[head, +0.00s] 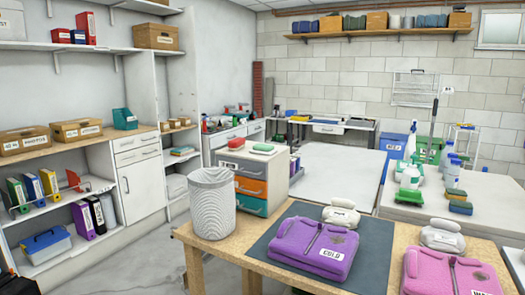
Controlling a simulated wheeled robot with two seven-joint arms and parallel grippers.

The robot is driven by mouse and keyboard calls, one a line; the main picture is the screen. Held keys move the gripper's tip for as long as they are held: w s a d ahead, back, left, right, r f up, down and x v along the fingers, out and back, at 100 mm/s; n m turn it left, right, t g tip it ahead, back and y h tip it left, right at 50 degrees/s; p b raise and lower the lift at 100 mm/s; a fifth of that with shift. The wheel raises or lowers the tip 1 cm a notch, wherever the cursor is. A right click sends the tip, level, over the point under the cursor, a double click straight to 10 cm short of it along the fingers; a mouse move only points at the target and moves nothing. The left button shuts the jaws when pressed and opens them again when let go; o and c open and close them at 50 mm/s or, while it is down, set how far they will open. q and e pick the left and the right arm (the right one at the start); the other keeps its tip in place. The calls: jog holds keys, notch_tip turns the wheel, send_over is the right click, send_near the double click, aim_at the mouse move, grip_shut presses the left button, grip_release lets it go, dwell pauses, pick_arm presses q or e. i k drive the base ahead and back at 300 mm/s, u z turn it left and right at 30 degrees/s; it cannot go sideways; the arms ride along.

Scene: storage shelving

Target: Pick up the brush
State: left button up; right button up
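I cannot single out a brush for certain. Small yellow and blue blocks (457,200) lie on the white table (400,211) at the right. Neither of my grippers is in view.
Shelves with binders and boxes line the left wall. Bare grey floor (140,255) lies between the shelves and the table.

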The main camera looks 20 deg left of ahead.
aim_at(235, 145)
jog(key=u, duration=2.55)
jog(key=i, duration=1.6)
jog(key=z, duration=2.65)
